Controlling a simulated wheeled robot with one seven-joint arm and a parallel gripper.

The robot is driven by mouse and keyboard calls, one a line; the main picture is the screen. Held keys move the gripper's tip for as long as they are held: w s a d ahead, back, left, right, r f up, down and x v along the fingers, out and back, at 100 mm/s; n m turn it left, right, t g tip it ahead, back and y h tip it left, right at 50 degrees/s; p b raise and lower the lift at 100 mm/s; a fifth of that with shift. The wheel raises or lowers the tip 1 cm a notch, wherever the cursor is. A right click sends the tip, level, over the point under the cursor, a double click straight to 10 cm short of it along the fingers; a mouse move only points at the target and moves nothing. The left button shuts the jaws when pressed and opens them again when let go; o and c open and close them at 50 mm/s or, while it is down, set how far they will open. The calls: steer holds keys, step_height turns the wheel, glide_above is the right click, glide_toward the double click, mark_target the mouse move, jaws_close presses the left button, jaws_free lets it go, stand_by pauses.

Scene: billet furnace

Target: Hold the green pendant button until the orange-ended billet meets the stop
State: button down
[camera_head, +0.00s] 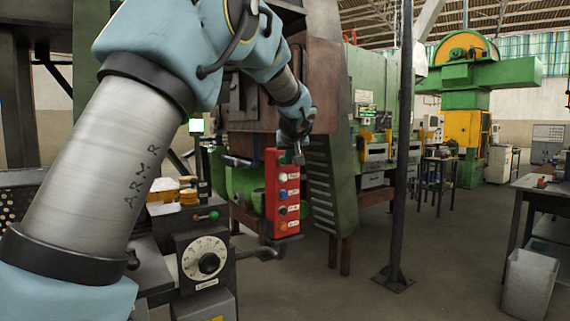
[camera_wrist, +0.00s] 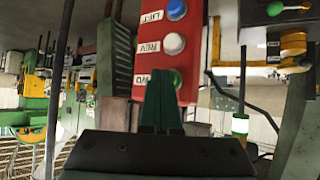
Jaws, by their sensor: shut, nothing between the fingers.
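The red pendant (camera_head: 270,190) hangs upright in the middle of the head view, with a column of labelled buttons. In the wrist view the pendant (camera_wrist: 147,48) shows a blue LIFT button, a white REV button and a green button (camera_wrist: 177,79). In the wrist view the shut, empty fingers (camera_wrist: 158,76) overlap the green button's left side. I cannot tell whether they touch or press it. I cannot make out the orange-ended billet or the stop.
A control box with a white dial (camera_head: 204,258) stands left of the pendant. A grey post (camera_head: 400,160) rises from the floor to the right. A table (camera_head: 541,188) and a bin (camera_head: 529,284) are at far right.

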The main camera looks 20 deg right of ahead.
steer(key=shift+s+d+b, duration=0.1)
steer(key=shift+s+b, duration=0.5)
steer(key=shift+s, duration=0.1)
steer(key=s+b, duration=0.2)
steer(key=s+d+b, duration=0.1)
steer(key=s+b, duration=0.1)
steer(key=s, duration=0.1)
stand_by(0.6)
